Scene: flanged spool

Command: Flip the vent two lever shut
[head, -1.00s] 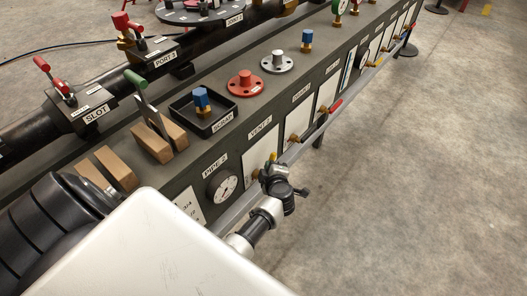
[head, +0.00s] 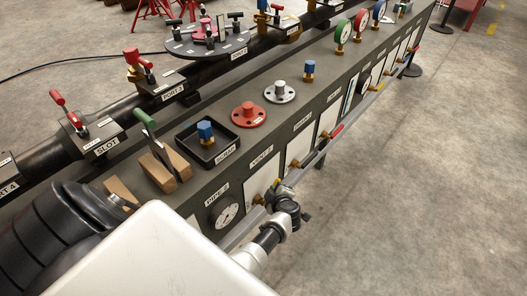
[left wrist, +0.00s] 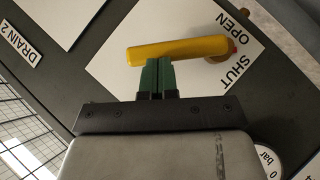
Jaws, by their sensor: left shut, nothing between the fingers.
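The vent two lever, a yellow bar (left wrist: 175,48), shows in the left wrist view in front of a white plate (left wrist: 115,70) marked OPEN and SHUT. Its brass pivot end is at the right, by the lettering, and the bar reaches left. My left gripper (left wrist: 158,72) is shut and empty. Its green fingertips are right at the lever's lower edge; I cannot tell whether they touch it. In the head view my left gripper (head: 284,196) is at the bench's front face, below the VENT label (head: 262,157), and largely covers the lever. My right gripper is not in view.
A round gauge (head: 224,211) sits left of the vent panel. Further valve panels, including a red lever (head: 337,131), continue to the right. A black tray with a blue-topped part (head: 205,130) and a red flange (head: 249,114) stand on top. The floor (head: 420,200) in front is clear.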

